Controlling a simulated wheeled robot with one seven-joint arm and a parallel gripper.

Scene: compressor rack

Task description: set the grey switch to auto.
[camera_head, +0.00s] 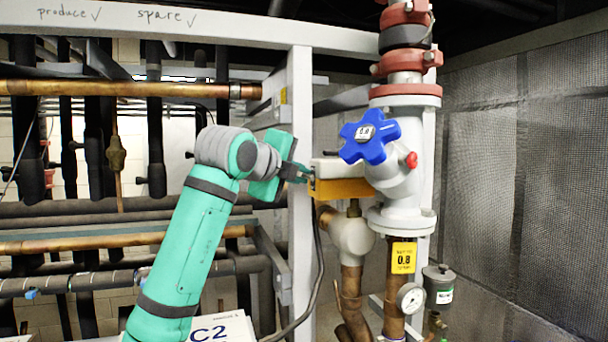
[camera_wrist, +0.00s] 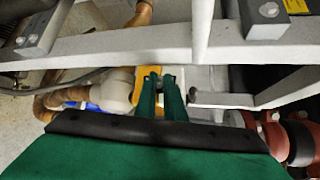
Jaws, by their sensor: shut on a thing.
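My gripper (camera_head: 300,173) reaches in from the left, its fingertips at the left end of a yellow and white box (camera_head: 343,188) beside the large grey valve. In the wrist view my gripper (camera_wrist: 159,88) has its two green fingers close together against the yellow box (camera_wrist: 122,80). The fingers are shut on the grey switch at the end of this box. They hide most of the switch, so its setting and any auto mark cannot be read.
A white upright post (camera_head: 301,130) stands right behind my gripper. A blue star-shaped handwheel (camera_head: 368,137) and a red knob (camera_head: 411,160) sit close by on the right. A black cable (camera_head: 318,270) hangs below. A pressure gauge (camera_head: 410,298) is lower right.

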